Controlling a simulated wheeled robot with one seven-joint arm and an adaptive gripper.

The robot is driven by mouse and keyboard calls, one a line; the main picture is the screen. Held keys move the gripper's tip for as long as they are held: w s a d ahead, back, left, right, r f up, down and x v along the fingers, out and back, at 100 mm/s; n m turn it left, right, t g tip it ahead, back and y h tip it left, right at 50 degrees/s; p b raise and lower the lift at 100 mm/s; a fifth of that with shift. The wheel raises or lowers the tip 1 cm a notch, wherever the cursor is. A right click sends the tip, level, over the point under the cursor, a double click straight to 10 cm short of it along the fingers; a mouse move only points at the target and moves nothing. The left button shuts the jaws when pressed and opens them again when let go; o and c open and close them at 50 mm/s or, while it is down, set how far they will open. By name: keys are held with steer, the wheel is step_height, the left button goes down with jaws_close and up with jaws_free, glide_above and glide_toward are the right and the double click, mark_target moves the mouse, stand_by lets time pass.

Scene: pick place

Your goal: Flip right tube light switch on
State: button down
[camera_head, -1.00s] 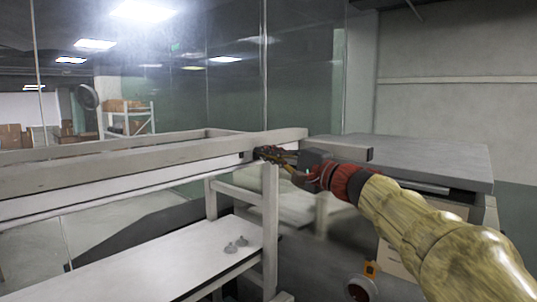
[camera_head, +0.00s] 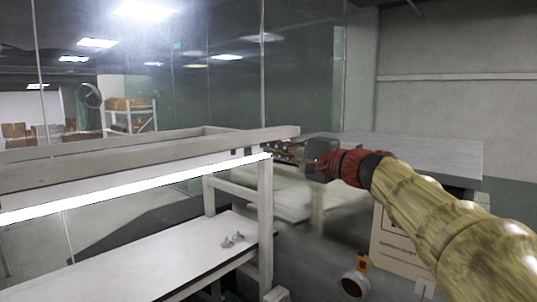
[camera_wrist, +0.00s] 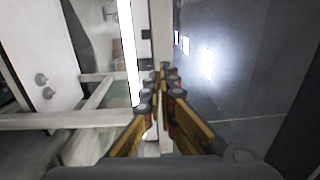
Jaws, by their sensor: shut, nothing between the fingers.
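The tube light (camera_head: 140,187) runs under the beam of the white frame and glows bright white. It also shows lit in the wrist view (camera_wrist: 129,50). A small dark switch-like part (camera_wrist: 146,34) sits beside the tube in the wrist view; its exact position cannot be told. My gripper (camera_head: 272,150) is at the right end of the tube, close to the beam. Its fingers (camera_wrist: 163,70) are shut and empty, pointing toward the dark part with a small apparent gap. The fingertips partly hide the area behind them.
The white frame's beam (camera_head: 120,162) and upright post (camera_head: 265,220) stand close to my gripper. Two small grey pieces (camera_head: 232,239) lie on the lower white shelf (camera_head: 150,265). A grey-topped table (camera_head: 420,153) stands behind my arm. Glass panels are behind the frame.

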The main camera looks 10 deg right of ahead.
steer(key=r+b+v, duration=0.1)
steer(key=v, duration=0.6)
steer(key=shift+s+r, duration=0.25)
steer(key=shift+s, duration=0.1)
steer(key=shift+d, duration=0.1)
